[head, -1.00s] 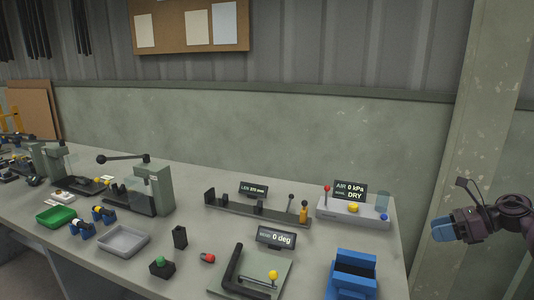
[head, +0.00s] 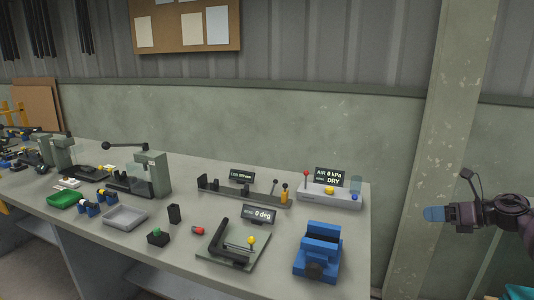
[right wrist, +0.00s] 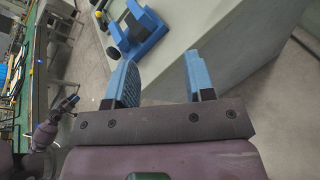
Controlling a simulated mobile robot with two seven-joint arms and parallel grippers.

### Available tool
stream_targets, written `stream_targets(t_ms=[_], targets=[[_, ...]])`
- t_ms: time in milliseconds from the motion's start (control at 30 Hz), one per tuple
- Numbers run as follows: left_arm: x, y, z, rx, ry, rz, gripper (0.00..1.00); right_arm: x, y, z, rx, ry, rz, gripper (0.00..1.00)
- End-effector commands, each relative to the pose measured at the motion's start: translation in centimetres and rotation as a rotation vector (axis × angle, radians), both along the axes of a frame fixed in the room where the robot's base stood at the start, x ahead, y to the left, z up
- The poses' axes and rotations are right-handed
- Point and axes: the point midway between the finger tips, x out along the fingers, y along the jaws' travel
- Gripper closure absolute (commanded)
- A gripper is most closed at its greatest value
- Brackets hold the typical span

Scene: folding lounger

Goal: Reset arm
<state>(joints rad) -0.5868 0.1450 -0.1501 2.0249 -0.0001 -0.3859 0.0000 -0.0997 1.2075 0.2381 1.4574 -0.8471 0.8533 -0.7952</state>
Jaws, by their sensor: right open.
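My right gripper (head: 434,214) is at the right of the head view, beyond the bench's right end and apart from everything. Its two blue fingers are spread with nothing between them in the right wrist view (right wrist: 160,75). The grey workbench (head: 100,232) runs across the head view from the left. A blue vise (head: 318,250) stands near its right front corner; a blue device, probably this vise, shows at the top of the right wrist view (right wrist: 138,32).
On the bench are a bending jig (head: 232,243) reading 0 deg, an air station (head: 328,198) reading 0 kPa and DRY, a length rail (head: 240,192), a lever press (head: 150,175), a grey tray (head: 125,217) and a green tray (head: 66,200). A pillar (head: 430,150) stands right of the bench.

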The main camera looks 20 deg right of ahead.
Motion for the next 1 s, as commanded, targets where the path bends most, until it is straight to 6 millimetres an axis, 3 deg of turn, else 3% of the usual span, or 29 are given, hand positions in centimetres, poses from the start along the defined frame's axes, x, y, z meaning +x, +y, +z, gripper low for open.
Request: stream_targets(t_ms=[167,267,367,567,700,900,1000], targets=[[0.8,-0.1,0.6,-0.001,-0.019,-0.004,0.51,1.8,1.6,0.2,0.312,-0.021,-0.209,0.51],[0.5,-0.1,0.5,0.0,-0.015,-0.003,0.51,2.0,3.0,-1.8,0.562,0.0,-0.347,0.51],[0.4,-0.1,0.4,-0.001,-0.011,-0.001,0.51,1.2,4.6,-5.2,0.834,0.051,-0.495,0.51],[0.2,0.0,0.2,0.0,-0.006,-0.001,0.51,-2.4,9.4,-13.9,1.361,0.217,-0.805,0.51],[0.1,0.0,0.0,0.0,0.0,0.0,0.51,-6.0,13.8,-19.5,1.658,0.351,-1.004,0.51],[0.1,0.0,-0.1,0.0,0.001,0.0,0.51,-11.5,21.7,-25.6,1.986,0.551,-1.246,0.51],[0.1,0.0,-0.1,0.0,0.0,0.0,0.51,-14.0,25.9,-27.3,2.112,0.647,-1.33,0.51]])
